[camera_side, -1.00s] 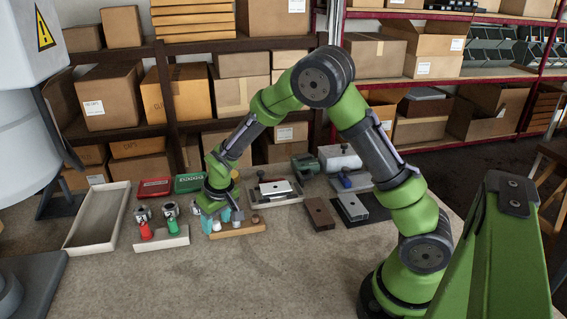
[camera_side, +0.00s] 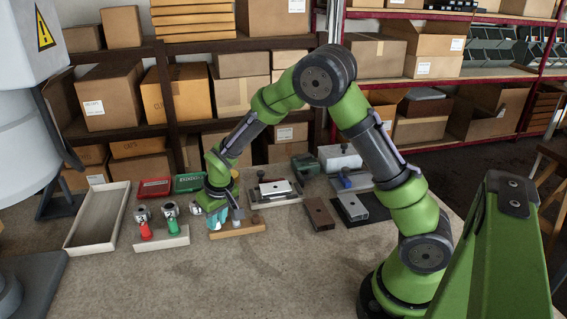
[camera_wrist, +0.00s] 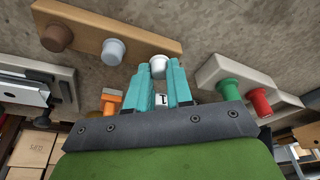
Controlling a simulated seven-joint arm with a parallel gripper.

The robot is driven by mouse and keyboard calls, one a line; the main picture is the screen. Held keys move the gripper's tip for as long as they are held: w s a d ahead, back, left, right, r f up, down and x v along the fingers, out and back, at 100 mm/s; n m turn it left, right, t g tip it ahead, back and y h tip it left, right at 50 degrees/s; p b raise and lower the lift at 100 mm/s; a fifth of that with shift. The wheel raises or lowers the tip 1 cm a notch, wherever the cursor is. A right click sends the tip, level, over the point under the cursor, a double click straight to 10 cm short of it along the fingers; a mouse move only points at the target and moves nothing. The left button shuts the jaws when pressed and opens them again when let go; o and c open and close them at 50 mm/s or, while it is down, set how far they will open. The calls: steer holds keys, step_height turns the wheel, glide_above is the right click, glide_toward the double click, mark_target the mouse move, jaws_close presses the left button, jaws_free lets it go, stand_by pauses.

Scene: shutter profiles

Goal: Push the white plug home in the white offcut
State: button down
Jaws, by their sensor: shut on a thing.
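My gripper (camera_side: 217,217) has teal fingers and is at the left end of the wooden rack (camera_side: 240,230). In the wrist view the gripper (camera_wrist: 160,72) is shut on the white plug (camera_wrist: 158,65), whose round head shows between the fingertips. The plug is at the rack's end; I cannot tell whether it is seated or lifted. The white offcut (camera_side: 275,187), a pale block with a dark hole, lies in a holder behind and right of the rack, apart from my gripper. Part of it shows at the left in the wrist view (camera_wrist: 22,88).
A grey plug (camera_wrist: 113,50) and a brown plug (camera_wrist: 58,37) stand in the rack. Brown (camera_side: 320,212) and dark (camera_side: 352,207) blocks lie right. The front table is clear.

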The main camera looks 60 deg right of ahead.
steer(key=shift+r, duration=0.5)
step_height(320, 180, up, 2)
steer(key=shift+r, duration=0.2)
steer(key=s+r, duration=0.1)
steer(key=s, duration=1.5)
steer(key=s+d+r+m+g+h, duration=0.1)
steer(key=s+d+r+m+h, duration=0.15)
steer(key=d+m, duration=0.95)
steer(key=w+d+n, duration=0.1)
steer(key=w+d, duration=0.2)
steer(key=w, duration=0.1)
steer(key=w+d+f+n, duration=0.1)
steer(key=w+d, duration=0.2)
steer(key=w, duration=0.2)
steer(key=w+d+n, duration=0.1)
steer(key=w+d, duration=0.2)
steer(key=w, duration=0.2)
steer(key=shift+d+f+y, duration=0.2)
steer(key=shift+d+y, duration=0.05)
steer(key=shift+f, duration=1.7)
steer(key=shift+f, duration=0.1)
